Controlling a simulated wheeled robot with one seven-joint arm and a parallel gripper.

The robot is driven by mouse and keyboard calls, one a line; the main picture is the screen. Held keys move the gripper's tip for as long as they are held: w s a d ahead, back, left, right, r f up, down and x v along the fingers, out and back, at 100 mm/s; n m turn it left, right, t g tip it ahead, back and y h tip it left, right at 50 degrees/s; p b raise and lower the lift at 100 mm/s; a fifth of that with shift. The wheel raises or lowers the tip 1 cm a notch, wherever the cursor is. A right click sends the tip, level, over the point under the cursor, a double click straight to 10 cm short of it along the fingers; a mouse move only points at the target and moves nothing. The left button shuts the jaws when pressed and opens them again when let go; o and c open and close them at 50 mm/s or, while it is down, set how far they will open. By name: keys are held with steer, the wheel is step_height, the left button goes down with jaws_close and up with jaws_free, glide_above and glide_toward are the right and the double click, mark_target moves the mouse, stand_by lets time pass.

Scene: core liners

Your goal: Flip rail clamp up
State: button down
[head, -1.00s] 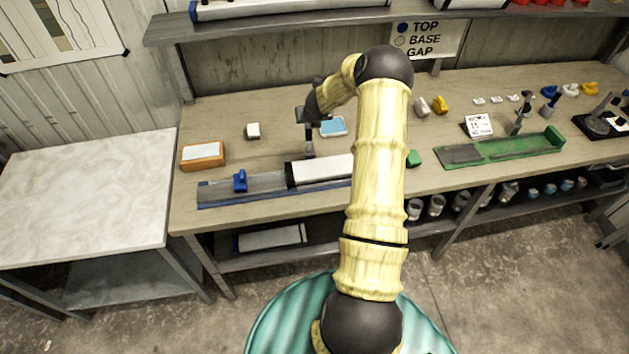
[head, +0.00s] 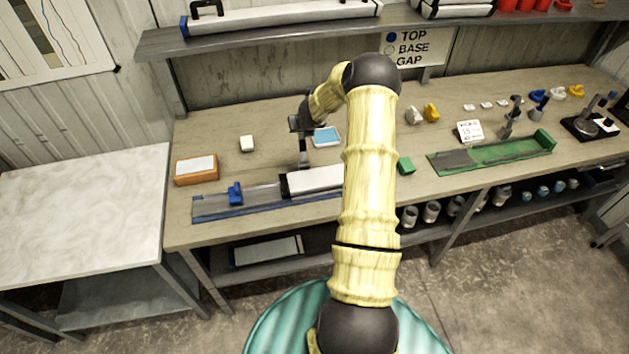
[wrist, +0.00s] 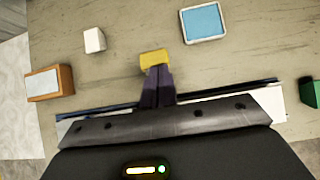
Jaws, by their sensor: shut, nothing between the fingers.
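A small blue upright piece (head: 235,193), which looks like the rail clamp, stands near the left end of a long blue-edged rail tray (head: 212,207). A white core piece (head: 318,178) with a black left end lies in the tray's right part, partly behind my arm. My gripper (head: 304,163) is shut and points down by the tray's back edge, to the right of the blue piece. In the wrist view my dark fingers (wrist: 157,88) are together, with a yellow block shape (wrist: 154,58) at their tips; I cannot tell what it belongs to. The blue piece is hidden there.
An orange box (head: 197,169), white block (head: 246,143) and blue-topped tray (head: 326,136) sit behind the rail tray. A green block (head: 405,165) and green tray (head: 490,153) lie to the right. A shelf (head: 270,35) spans above. Bench around the white block is clear.

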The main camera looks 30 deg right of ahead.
steer(key=shift+w+r+p, duration=0.6)
steer(key=shift+w+r, duration=0.2)
steer(key=shift+r, duration=0.1)
steer(key=shift+w+d+p, duration=0.2)
steer(key=shift+w+p, duration=0.3)
steer(key=shift+w, duration=0.1)
steer(key=shift+w+d+p, duration=0.2)
steer(key=shift+w+p, duration=0.3)
steer(key=shift+w, duration=0.05)
steer(key=shift+s+r+p, duration=0.2)
steer(key=shift+r+p, duration=0.25)
steer(key=shift+r, duration=0.1)
steer(key=shift+s+r+p, duration=0.2)
steer(key=shift+r+p, duration=0.25)
steer(key=shift+r, duration=0.05)
steer(key=shift+d+r+p, duration=0.1)
steer(key=shift+r+p, duration=0.2)
steer(key=shift+p, duration=0.15)
steer(key=shift+w+d+r+p, duration=0.15)
steer(key=shift+w+r+p, duration=0.25)
steer(key=shift+p, duration=0.5)
steer(key=shift+w+d+r+p, duration=0.15)
steer(key=shift+w+r+p, duration=0.05)
steer(key=shift+r+p, duration=0.75)
steer(key=shift+w+d+r+p, duration=0.1)
steer(key=shift+w+r+p, duration=0.1)
steer(key=shift+r+p, duration=0.7)
steer(key=shift+f, duration=0.2)
